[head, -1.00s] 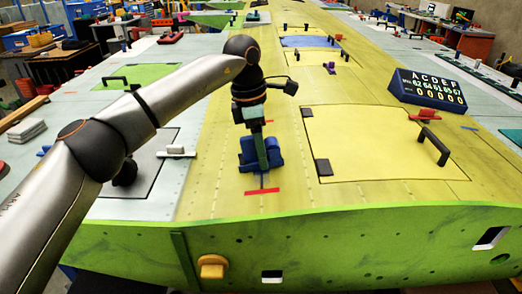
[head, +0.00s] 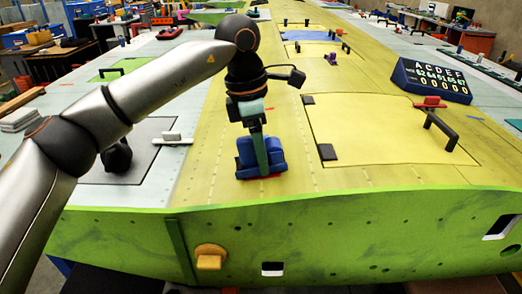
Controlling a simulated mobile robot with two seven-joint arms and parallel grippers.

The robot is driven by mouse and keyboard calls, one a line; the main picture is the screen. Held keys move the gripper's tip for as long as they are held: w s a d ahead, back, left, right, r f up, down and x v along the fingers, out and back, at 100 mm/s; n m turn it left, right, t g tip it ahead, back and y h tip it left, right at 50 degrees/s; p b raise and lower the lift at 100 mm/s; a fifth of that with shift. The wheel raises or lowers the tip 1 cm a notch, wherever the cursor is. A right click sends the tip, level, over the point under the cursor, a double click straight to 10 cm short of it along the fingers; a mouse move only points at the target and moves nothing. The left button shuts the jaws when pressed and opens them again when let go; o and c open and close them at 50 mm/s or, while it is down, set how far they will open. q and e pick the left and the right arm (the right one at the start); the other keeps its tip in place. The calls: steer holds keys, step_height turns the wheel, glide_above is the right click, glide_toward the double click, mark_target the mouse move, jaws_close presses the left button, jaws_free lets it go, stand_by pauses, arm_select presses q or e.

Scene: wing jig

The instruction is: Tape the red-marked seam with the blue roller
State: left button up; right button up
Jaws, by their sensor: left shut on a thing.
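The blue roller (head: 247,158) stands on the yellow wing skin (head: 215,170), close to the green near edge. My left gripper (head: 258,126) is above it, shut on the roller, with the wrist pointing down. A short red mark (head: 266,177) shows just under the near side of the roller, which partly covers it. The seam under the roller is hidden. My right gripper is not in view.
A yellow panel (head: 390,130) with black handles (head: 441,130) lies to the right. A blue number board (head: 431,80) and a red clamp-like item (head: 430,102) are beyond it.

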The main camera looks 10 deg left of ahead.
mark_target(265, 202)
arm_select(q)
steer(key=shift+s+d+f+b, duration=0.1)
steer(key=shift+s+b, duration=0.2)
steer(key=shift+s, duration=0.2)
steer(key=shift+s+d+f+b, duration=0.1)
steer(key=shift+s+b, duration=0.15)
steer(key=shift+s, duration=0.2)
steer(key=shift+s+d+r+b, duration=0.1)
steer(key=shift+s+b, duration=0.1)
steer(key=shift+s, duration=0.3)
steer(key=shift+s+d+r+b, duration=0.1)
steer(key=shift+s+b, duration=0.05)
steer(key=shift+s, duration=0.3)
steer(key=shift+s+d+b, duration=0.15)
steer(key=shift+s+b, duration=0.3)
steer(key=shift+s, duration=0.35)
steer(key=shift+s+d+r+b, duration=0.15)
steer(key=shift+s+b, duration=0.15)
steer(key=shift+s, duration=0.6)
steer(key=shift+s+d+f+b, duration=0.1)
steer(key=shift+s+b, duration=0.15)
steer(key=shift+s, duration=0.2)
steer(key=shift+s+d+f+b, duration=0.1)
steer(key=shift+s+b, duration=0.15)
steer(key=shift+s, duration=0.2)
steer(key=s+b, duration=0.1)
steer(key=s, duration=0.1)
steer(key=s+d, duration=0.1)
steer(key=s, duration=0.1)
steer(key=shift+s+b, duration=0.4)
